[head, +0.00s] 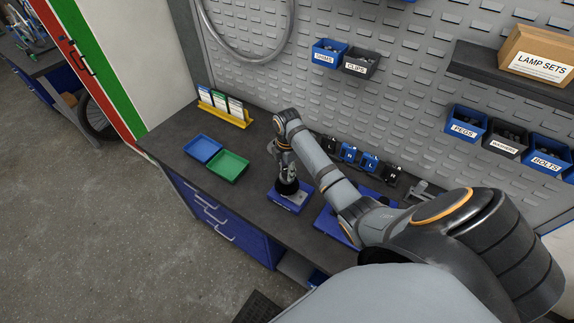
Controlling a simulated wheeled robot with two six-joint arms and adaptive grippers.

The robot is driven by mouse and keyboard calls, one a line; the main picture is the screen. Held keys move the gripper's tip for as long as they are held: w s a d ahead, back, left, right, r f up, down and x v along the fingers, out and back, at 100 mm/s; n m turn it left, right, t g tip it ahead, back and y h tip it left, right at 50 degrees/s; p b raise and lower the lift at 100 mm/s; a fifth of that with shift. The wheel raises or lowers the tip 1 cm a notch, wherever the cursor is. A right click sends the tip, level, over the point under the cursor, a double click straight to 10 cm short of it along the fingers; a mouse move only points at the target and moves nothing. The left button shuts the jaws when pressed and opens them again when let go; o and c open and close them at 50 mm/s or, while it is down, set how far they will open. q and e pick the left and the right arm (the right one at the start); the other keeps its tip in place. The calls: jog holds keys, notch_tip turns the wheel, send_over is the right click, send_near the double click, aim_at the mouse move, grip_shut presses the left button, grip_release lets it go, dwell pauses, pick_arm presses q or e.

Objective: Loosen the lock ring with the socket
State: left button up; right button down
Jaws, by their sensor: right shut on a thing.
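My right gripper (286,170) points down over the bench, near the middle of the view. It is shut on the socket (287,187), a dark round piece just under its fingers. The socket is right over a small blue base (297,202) on the bench top. The lock ring cannot be made out; the socket and gripper cover that spot. I cannot tell whether the socket is seated on it. My left gripper is not in view.
Blue tray (202,148) and green tray (228,166) lie left of the gripper. A yellow rack of cards (224,115) stands behind them. Lettered blue and black holders (369,162) and a larger blue plate (333,224) are to the right. The pegboard bounds the back.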

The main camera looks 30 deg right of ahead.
jog(key=shift+s+f, duration=0.15)
jog(key=shift+f, duration=0.05)
jog(key=n, duration=0.6)
jog(key=shift+n, duration=0.4)
jog(key=shift+r, duration=0.1)
jog(key=shift+w+r, duration=0.2)
jog(key=shift+r, duration=0.1)
jog(key=shift+s+r, duration=0.15)
jog(key=shift+r, duration=0.55)
